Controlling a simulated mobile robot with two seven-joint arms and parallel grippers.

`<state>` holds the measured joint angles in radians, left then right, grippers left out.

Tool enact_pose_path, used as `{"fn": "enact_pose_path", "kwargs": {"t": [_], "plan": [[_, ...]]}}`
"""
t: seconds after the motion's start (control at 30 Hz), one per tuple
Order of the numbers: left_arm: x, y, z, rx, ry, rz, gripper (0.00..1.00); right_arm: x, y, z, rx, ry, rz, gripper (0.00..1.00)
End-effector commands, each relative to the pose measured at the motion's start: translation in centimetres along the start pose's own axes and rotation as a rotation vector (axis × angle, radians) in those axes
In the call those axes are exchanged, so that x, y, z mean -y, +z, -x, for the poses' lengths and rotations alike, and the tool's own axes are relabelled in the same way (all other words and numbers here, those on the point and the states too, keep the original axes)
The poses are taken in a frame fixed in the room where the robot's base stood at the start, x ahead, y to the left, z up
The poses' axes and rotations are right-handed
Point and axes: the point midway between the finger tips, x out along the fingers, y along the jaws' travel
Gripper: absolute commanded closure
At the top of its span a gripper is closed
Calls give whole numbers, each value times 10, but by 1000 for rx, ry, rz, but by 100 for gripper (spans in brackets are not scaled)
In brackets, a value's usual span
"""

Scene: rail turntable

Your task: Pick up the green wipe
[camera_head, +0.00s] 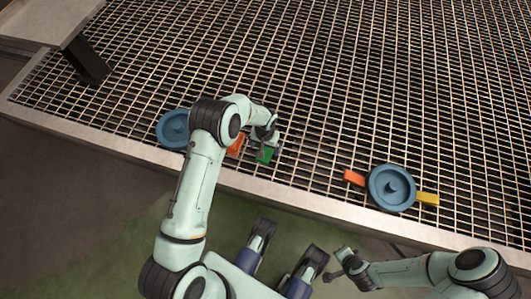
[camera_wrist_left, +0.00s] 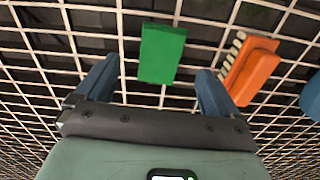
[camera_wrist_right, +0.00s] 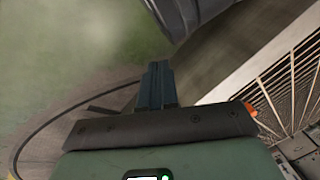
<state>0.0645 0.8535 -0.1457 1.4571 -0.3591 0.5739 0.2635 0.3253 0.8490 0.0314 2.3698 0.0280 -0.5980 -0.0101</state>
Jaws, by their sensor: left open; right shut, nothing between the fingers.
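The green wipe (camera_head: 266,154) is a small green block on the metal grating, near its front edge. In the left wrist view the green wipe (camera_wrist_left: 162,53) lies ahead of and between the two blue fingers, with gaps on both sides. My left gripper (camera_head: 268,142) is right at the wipe in the head view and is open (camera_wrist_left: 154,85), with nothing held. My right gripper (camera_head: 334,278) is low in front of the grating, away from the wipe. In the right wrist view its fingers (camera_wrist_right: 156,85) are shut together and empty.
An orange brush (camera_wrist_left: 252,68) with pale bristles lies beside the wipe; it is partly hidden in the head view (camera_head: 235,146). A blue round dish (camera_head: 173,129) is left of it. Another blue disc (camera_head: 392,188) lies right, between an orange block (camera_head: 354,177) and a yellow block (camera_head: 428,199).

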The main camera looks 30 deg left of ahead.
Motion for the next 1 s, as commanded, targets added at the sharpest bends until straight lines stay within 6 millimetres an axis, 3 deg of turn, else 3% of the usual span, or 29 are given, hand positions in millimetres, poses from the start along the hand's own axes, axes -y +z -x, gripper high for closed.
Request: {"fn": "enact_pose_path", "kwargs": {"t": [0.17,0.43,0.67,0.7,0.87,0.9,1.0], "plan": [[1,-1,-12,-1,0,0,4,-6,6,-6,19,9,-5,100],[3,-2,-51,1,1,0,4,-26,33,-22,101,46,-26,100],[3,-3,-52,-2,1,0,4,-28,35,-21,108,49,-28,100],[3,-3,-52,-2,1,0,7,-27,35,-21,108,49,-28,100],[3,-3,-52,-1,1,0,60,-27,34,-21,107,49,-28,100],[3,-3,-52,-1,1,0,64,-27,34,-21,107,49,-28,100],[3,-3,-52,-1,1,0,64,-27,34,-21,107,49,-28,100]]}}
